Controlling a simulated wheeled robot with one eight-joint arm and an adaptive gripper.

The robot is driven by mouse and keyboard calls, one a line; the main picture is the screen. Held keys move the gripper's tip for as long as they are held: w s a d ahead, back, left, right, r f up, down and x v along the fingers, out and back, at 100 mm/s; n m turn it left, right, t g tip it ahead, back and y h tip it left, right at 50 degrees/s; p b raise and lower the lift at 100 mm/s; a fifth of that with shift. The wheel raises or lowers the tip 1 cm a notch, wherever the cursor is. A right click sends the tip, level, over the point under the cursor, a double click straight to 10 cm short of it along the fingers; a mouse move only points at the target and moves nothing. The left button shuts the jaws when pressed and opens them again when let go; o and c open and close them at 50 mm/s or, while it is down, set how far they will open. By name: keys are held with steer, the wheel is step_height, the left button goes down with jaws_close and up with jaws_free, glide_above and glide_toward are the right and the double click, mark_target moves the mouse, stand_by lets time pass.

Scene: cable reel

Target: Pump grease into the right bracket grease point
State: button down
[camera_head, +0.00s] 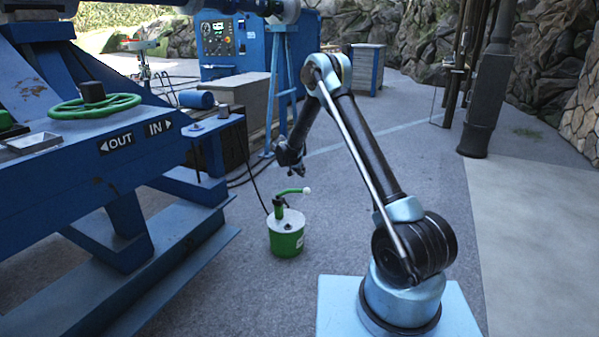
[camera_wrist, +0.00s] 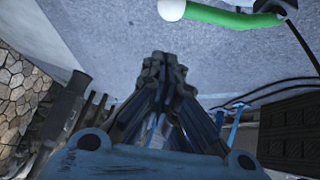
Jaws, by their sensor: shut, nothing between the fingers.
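A green grease pump bucket (camera_head: 287,241) with a pale lid stands on the floor, right of the blue machine frame. Its green pump lever (camera_head: 291,192) points right and ends in a white knob (camera_head: 307,190). In the wrist view the green lever (camera_wrist: 225,17) and white knob (camera_wrist: 171,9) cross the top edge. My gripper (camera_head: 299,171) is above the lever, apart from it. In the wrist view its fingers (camera_wrist: 164,62) are together and empty. A thin dark hose (camera_head: 256,187) runs up from the pump towards the machine. I cannot make out the right bracket grease point.
The blue machine frame (camera_head: 100,205) fills the left, with a green handwheel (camera_head: 95,106) and an OUT/IN sign (camera_head: 135,137). A blue control cabinet (camera_head: 219,43) stands behind. A dark post (camera_head: 488,95) is at the right.

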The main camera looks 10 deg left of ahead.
steer(key=f, duration=0.2)
steer(key=w+d+f, duration=0.1)
steer(key=f, duration=0.2)
steer(key=shift+w+d+f, duration=0.25)
steer(key=shift+w+f, duration=0.05)
steer(key=shift+s+d+f, duration=0.1)
steer(key=shift+f, duration=0.55)
steer(key=shift+s+a, duration=0.1)
steer(key=shift+a, duration=0.1)
